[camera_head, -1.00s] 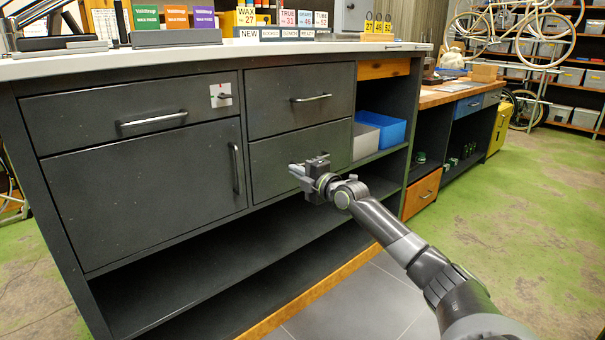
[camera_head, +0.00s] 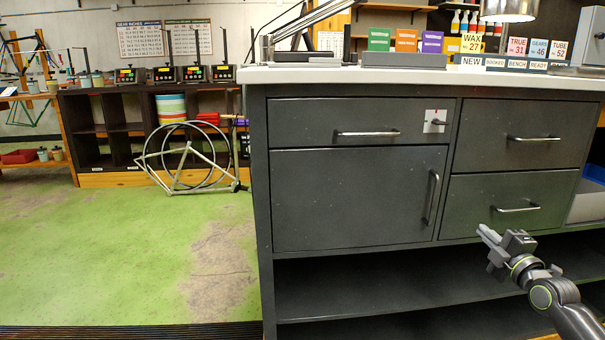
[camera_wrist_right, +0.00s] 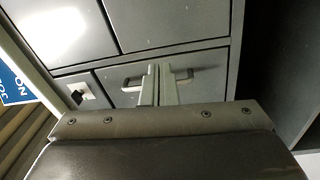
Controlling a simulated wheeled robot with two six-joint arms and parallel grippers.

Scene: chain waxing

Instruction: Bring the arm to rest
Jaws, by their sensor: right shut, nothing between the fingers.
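My right gripper (camera_head: 490,240) is at the lower right of the head view, in front of the dark grey cabinet (camera_head: 360,200). It is shut and empty, and its fingers point toward the lower right drawer (camera_head: 509,205). In the right wrist view its two fingers (camera_wrist_right: 158,85) lie together at the middle. Behind them is a drawer handle (camera_wrist_right: 183,75); I cannot tell the exact gap to it. My left gripper is not in view.
The cabinet has closed drawers, a closed door with a handle (camera_head: 431,197) and open shelves (camera_head: 400,285) below. Its white worktop (camera_head: 400,76) carries coloured boxes and signs. Green floor (camera_head: 120,250) is clear at left. A bicycle frame (camera_head: 195,165) leans by the far shelf.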

